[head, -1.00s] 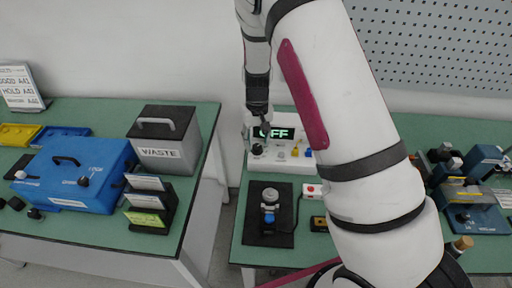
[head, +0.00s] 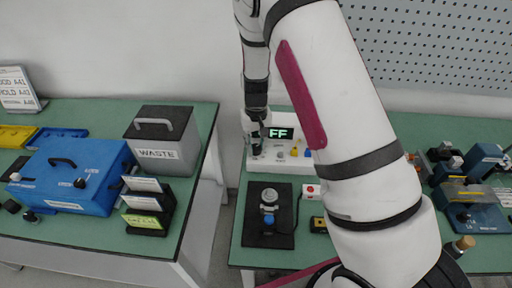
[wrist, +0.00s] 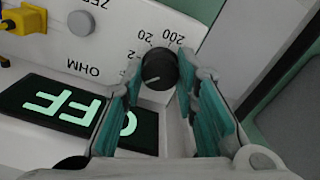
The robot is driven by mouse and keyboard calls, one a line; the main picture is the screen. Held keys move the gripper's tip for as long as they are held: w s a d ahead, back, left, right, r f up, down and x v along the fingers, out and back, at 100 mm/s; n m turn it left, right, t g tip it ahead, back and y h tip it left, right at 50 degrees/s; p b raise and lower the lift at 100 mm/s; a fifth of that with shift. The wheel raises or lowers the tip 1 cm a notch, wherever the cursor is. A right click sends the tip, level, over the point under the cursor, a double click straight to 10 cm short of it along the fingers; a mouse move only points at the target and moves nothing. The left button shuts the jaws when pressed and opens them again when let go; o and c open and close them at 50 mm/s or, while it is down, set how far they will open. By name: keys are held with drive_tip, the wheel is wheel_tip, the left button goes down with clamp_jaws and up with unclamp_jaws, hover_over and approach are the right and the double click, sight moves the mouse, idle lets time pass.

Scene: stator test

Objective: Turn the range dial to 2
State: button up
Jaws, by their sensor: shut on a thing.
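The range dial (wrist: 158,66) is a round black knob with a white pointer mark on the meter's white face. In the wrist view, upside-down labels 2, 20 and 200 curve around it, and the pointer aims at the lower left, below the 2. My gripper (wrist: 160,80) is shut on the dial, with a teal-padded finger on each side. In the head view, my gripper (head: 256,150) is at the left of the white meter (head: 287,158) and hides the dial. The meter display (wrist: 62,105) reads OFF, upside down in the wrist view; in the head view its O is covered.
Yellow and blue plugs (head: 295,152) sit right of the dial on the meter. A grey button (wrist: 81,23) is on the same face. A black mat with a stator fixture (head: 268,205) lies in front. A waste bin (head: 163,140) stands on the left table, across a gap.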

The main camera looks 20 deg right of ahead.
sight(256, 147)
drive_tip(key=m, duration=0.9)
drive_tip(key=o, duration=0.8)
drive_tip(key=shift+o, duration=0.2)
drive_tip(key=shift+r+p, duration=0.95)
drive_tip(key=shift+r, duration=2.05)
drive_tip(key=shift+r, duration=0.1)
